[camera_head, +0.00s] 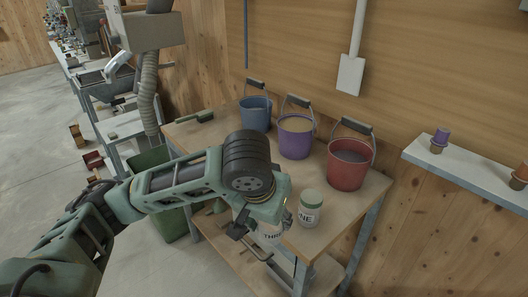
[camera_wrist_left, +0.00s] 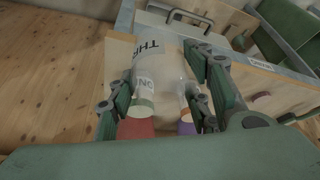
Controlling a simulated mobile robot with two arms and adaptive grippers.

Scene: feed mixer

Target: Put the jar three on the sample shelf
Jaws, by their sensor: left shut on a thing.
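Jar three (camera_head: 270,236), a pale jar with dark lettering, is in my left gripper (camera_head: 258,238) beside the front edge of the wooden table. My wrist hides its upper part. In the left wrist view the jar (camera_wrist_left: 152,65), lettered "THR", sits between the two fingers of my left gripper (camera_wrist_left: 160,98). The sample shelf is most likely the pale wall shelf (camera_head: 462,174) at the right, apart from the gripper. My right gripper is in neither view.
Jar one (camera_head: 310,208), with a green lid, stands on the table just right of my gripper. Blue (camera_head: 256,114), purple (camera_head: 295,138) and red (camera_head: 348,168) buckets stand behind. Small purple-topped (camera_head: 440,140) and orange-topped (camera_head: 520,176) items stand on the wall shelf, with free room between.

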